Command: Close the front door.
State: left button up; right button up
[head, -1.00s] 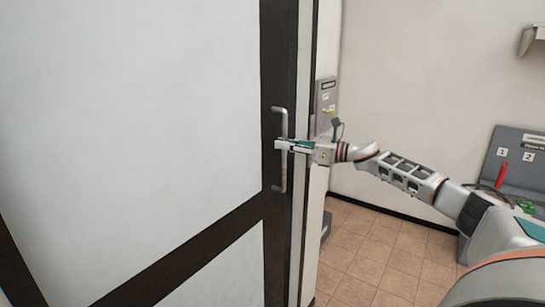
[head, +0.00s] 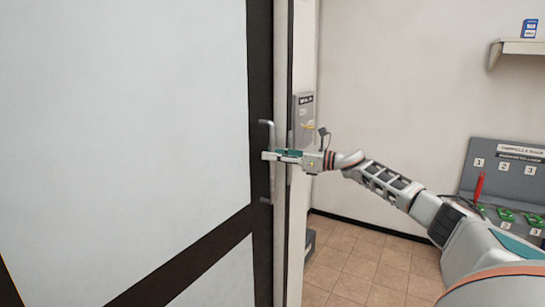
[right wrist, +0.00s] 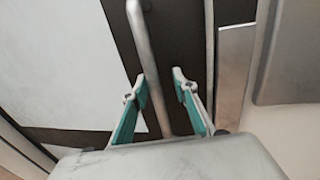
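The front door (head: 120,110) fills the left of the head view, with pale panels and a dark frame. Its grey vertical bar handle (head: 271,181) is on the dark right-hand stile. My right gripper (head: 268,156) is at the middle of the handle. In the right wrist view, the handle (right wrist: 152,50) runs between the two teal-and-white fingers (right wrist: 160,78), which stand apart with gaps visible beside the bar. Whether either finger touches it cannot be told. The door's edge is close beside the pale jamb; whether it is fully shut is unclear. My left gripper is not in view.
A grey wall box (head: 303,108) is just right of the jamb. A grey board (head: 480,158) with numbered labels and a red item (head: 479,186) is at the right. A shelf (head: 520,47) holds a blue box (head: 529,28). The tiled floor (head: 350,260) below my arm is clear.

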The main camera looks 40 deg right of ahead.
jog(key=shift+s+a+f, duration=0.1)
jog(key=v, duration=1.2)
dwell(0.6)
